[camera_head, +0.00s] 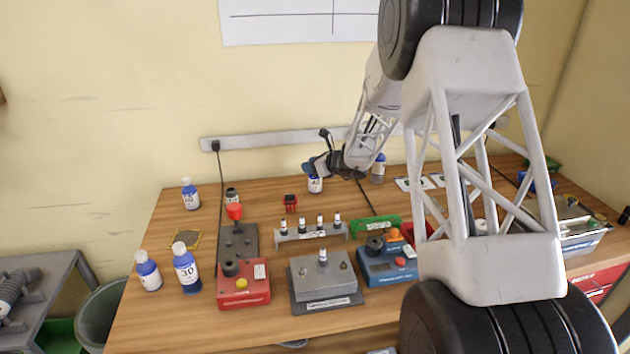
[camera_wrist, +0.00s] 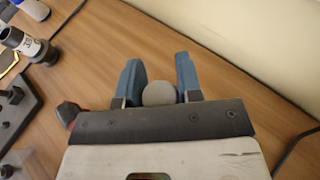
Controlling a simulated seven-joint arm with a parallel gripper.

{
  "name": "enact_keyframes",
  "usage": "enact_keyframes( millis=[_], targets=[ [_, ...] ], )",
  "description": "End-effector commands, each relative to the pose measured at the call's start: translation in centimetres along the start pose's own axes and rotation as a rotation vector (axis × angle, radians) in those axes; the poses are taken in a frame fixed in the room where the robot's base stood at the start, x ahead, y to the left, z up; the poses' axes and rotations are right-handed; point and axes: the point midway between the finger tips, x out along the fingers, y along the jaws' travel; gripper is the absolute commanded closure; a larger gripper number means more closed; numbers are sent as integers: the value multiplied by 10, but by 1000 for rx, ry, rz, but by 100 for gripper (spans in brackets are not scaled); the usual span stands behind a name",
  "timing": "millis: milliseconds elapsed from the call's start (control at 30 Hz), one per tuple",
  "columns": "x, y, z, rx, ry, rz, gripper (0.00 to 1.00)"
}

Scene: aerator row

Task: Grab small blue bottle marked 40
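A small blue bottle (camera_head: 316,185) with a white label stands upright at the back of the wooden table. Its label seems to read 40 but is too small to be sure. My gripper (camera_head: 317,167) is over its top, hiding the cap. In the wrist view, a round grey cap (camera_wrist: 159,94) sits between the two blue fingers of my gripper (camera_wrist: 158,72). The fingers are apart, one on each side of the cap, with little or no gap. The bottle's body is hidden beneath the cap, so I cannot tell whether they press on it.
Another blue bottle (camera_head: 379,167) stands to the right of my gripper. Others stand at the left: one marked 30 (camera_head: 187,272), one beside it (camera_head: 148,272), one farther back (camera_head: 190,195). A rack with small vials (camera_head: 312,234) is in front. The wall is close behind.

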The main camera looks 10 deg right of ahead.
Motion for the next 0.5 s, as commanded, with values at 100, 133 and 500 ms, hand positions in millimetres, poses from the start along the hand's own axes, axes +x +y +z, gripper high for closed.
enact_keyframes(
  millis=[100, 133, 500],
  targets=[
    [0, 0, -1, 1, 1, 0, 97],
    [0, 0, -1, 1, 1, 0, 100],
    [0, 0, -2, 2, 2, 1, 100]
  ],
)
